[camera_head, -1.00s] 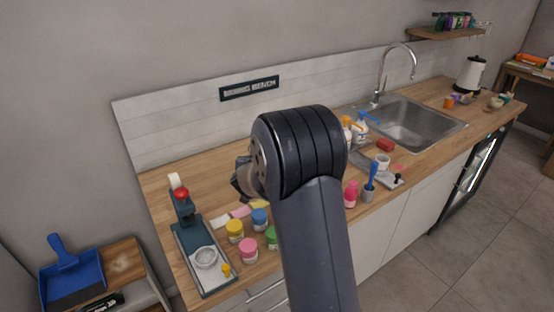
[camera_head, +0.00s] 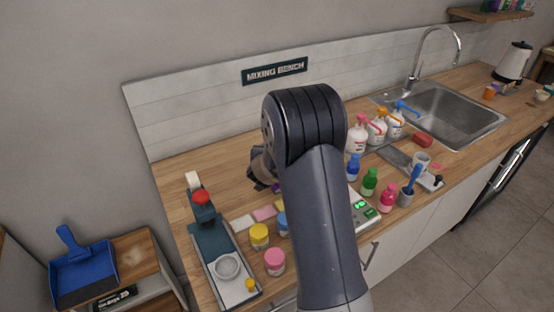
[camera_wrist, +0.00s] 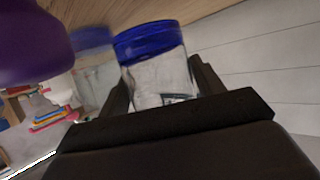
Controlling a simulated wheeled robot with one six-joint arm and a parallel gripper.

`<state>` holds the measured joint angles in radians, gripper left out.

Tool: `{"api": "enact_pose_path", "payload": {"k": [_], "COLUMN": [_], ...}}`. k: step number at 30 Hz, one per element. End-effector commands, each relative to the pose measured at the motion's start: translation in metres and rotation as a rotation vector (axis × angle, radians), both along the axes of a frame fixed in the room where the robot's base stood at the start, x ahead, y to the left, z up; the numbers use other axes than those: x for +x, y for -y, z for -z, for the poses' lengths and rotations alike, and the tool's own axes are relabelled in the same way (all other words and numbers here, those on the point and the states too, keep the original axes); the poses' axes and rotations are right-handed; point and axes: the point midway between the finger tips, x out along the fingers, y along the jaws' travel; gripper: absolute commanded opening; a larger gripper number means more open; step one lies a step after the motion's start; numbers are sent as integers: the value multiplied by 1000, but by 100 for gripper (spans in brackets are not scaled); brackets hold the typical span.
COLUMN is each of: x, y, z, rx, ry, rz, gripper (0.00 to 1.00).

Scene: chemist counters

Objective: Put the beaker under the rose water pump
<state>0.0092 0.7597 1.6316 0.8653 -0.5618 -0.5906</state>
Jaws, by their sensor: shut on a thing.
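My gripper (camera_wrist: 165,95) is shut on a clear glass beaker (camera_wrist: 165,82) with a blue band at one end, held between its dark fingers in the wrist view, which looks upside down. In the head view my gripper (camera_head: 262,168) is mostly hidden behind my arm, above the bench's left half, and the beaker cannot be made out there. White pump bottles with a pink top (camera_head: 357,138), an orange top (camera_head: 377,127) and a blue top (camera_head: 396,123) stand in a row before the sink. Their labels are too small to read.
A purple thing (camera_wrist: 30,45) is close in the wrist view. Jars with yellow (camera_head: 259,235) and pink (camera_head: 274,261) lids, a green-lit display (camera_head: 362,206) and small blue, green and pink bottles (camera_head: 388,198) crowd the front. The wood behind is clearer, towards the tiled wall.

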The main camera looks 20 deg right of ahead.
Motion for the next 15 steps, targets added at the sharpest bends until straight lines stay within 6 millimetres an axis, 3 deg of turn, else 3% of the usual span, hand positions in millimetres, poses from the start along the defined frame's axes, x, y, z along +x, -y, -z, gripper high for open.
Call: {"api": "enact_pose_path", "payload": {"k": [6, 15], "x": [0, 0], "y": [0, 0], "z": [30, 35], "rx": [-2, 0], "ry": [-3, 1], "rz": [0, -1], "gripper": [32, 32]}}
